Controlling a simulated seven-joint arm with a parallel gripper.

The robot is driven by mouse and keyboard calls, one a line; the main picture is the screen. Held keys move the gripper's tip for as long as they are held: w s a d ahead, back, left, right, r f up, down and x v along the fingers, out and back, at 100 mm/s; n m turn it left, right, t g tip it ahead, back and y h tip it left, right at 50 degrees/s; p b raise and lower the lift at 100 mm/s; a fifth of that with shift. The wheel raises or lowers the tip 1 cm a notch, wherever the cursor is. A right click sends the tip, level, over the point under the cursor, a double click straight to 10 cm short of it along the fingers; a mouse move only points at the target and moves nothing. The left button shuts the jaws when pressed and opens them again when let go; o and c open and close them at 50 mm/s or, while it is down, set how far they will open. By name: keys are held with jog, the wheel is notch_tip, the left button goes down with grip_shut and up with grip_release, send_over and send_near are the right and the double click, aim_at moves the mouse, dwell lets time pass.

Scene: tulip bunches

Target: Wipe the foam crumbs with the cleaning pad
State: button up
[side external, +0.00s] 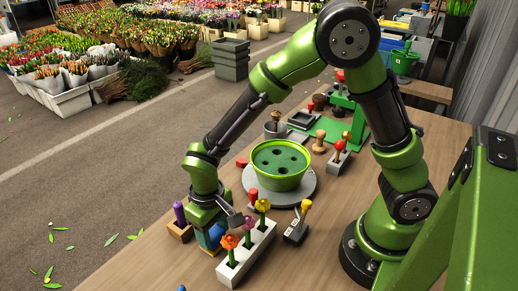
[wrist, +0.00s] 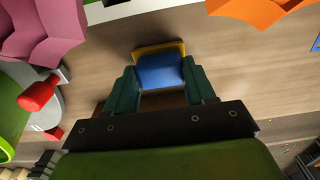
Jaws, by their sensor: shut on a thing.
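My gripper (wrist: 162,72) is shut on the cleaning pad (wrist: 160,73), a blue block with a yellow edge, held between its teal fingers. In the side external view my gripper (side external: 209,227) points down at the near-left part of the table, and the blue and yellow pad (side external: 214,238) shows low beneath it, partly hidden. It is at or close to the table top; I cannot tell whether it touches. I cannot make out any foam crumbs in either view.
A white block (side external: 248,257) with orange and yellow flowers stands just right of my gripper. A purple-topped item in a wooden block (side external: 180,230) is close on the left. Behind are a green pot (side external: 279,165) on a grey turntable and several stamps and tools.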

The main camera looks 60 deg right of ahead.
jog(key=shift+a, duration=2)
jog(key=shift+d, duration=4.55)
jog(key=shift+d+r, duration=0.15)
notch_tip(320, 180, up, 8)
